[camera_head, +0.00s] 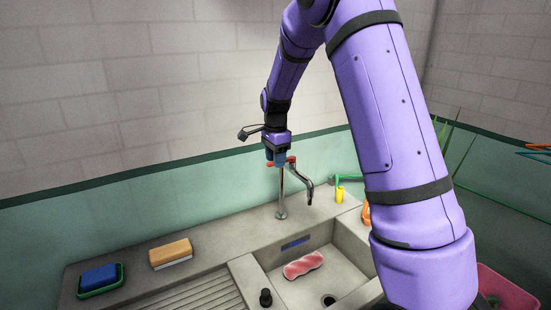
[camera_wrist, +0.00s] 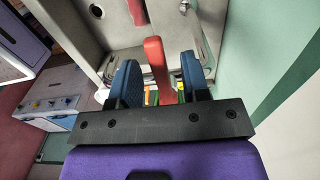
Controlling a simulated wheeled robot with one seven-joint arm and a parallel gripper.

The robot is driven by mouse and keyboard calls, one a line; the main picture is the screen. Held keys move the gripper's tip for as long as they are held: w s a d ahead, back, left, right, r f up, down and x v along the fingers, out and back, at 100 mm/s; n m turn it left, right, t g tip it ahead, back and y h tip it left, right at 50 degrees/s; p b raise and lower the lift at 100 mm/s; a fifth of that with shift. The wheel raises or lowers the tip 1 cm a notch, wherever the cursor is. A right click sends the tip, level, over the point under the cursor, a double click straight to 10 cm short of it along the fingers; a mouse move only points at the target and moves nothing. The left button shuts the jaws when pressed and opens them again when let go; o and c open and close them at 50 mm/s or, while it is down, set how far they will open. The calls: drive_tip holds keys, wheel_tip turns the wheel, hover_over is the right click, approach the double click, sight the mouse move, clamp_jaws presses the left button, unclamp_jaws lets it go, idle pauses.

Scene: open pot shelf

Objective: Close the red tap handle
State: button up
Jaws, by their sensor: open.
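The tap (camera_head: 282,195) stands upright at the back edge of the sink, its spout bending down to the right. Its red handle (camera_head: 291,160) is at the top, partly hidden by my gripper (camera_head: 277,158). In the wrist view the red handle (camera_wrist: 154,52) rises between the two blue fingers of my gripper (camera_wrist: 159,60). The fingers are open, with a gap visible on each side of the handle. I cannot tell whether either finger touches it lower down.
A brown block (camera_head: 171,252) and a blue sponge (camera_head: 99,276) lie on the left counter.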

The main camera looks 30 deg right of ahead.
wheel_tip(320, 180, up, 11)
idle(0.5)
drive_tip(key=shift+f, duration=0.1)
drive_tip(key=s+a+r+n+t, duration=0.1)
drive_tip(key=s+a+r+n, duration=0.15)
drive_tip(key=s, duration=0.35)
drive_tip(key=s+a+r+n+t, duration=0.1)
drive_tip(key=s+r+n, duration=0.3)
drive_tip(key=s, duration=0.3)
drive_tip(key=s+a+r+n+t, duration=0.1)
drive_tip(key=s+a+r+n, duration=0.15)
drive_tip(key=s, duration=0.35)
drive_tip(key=s+a+f+n+t, duration=0.2)
drive_tip(key=s+n, duration=0.7)
drive_tip(key=s, duration=0.8)
drive_tip(key=shift+s+a, duration=0.2)
drive_tip(key=shift+a, duration=0.45)
drive_tip(key=shift+f, duration=0.1)
